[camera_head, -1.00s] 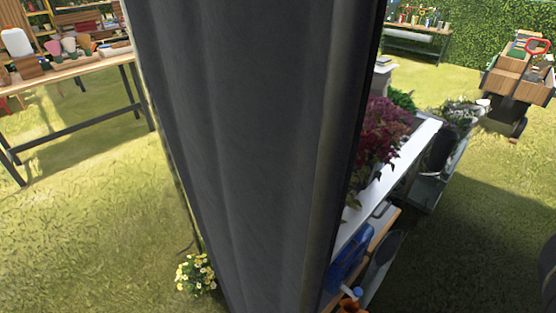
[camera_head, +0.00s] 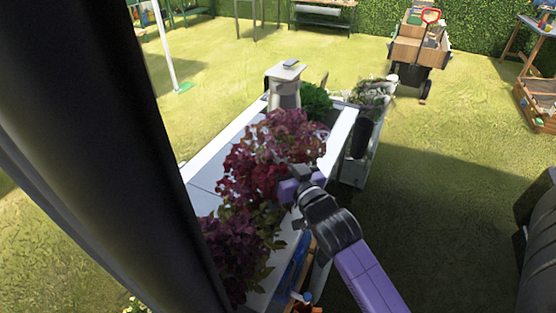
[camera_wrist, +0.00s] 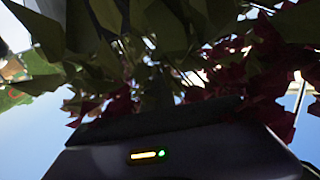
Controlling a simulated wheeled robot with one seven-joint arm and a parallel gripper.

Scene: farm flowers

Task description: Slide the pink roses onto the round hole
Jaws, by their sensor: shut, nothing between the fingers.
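Dark pink-red flowers (camera_head: 265,145), perhaps the pink roses, stand massed with leafy stems on a long white table (camera_head: 203,190). A darker purple-red clump (camera_head: 232,250) is nearer me. My gripper (camera_head: 287,188) is shut and empty at the right side of the pink-red flowers, touching or very close to them. Its fingertips are partly hidden by foliage. In the wrist view, dark leaves (camera_wrist: 165,30) and crimson petals (camera_wrist: 265,85) hang close over the dark gripper body. I cannot make out a round hole in either view.
A large dark panel (camera_head: 90,130) blocks the left of the head view. A white pedestal (camera_head: 286,90) and a green plant (camera_head: 315,100) stand at the table's far end. A grey cart (camera_head: 357,165) stands beyond to the right. Grass (camera_head: 430,180) is open on the right.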

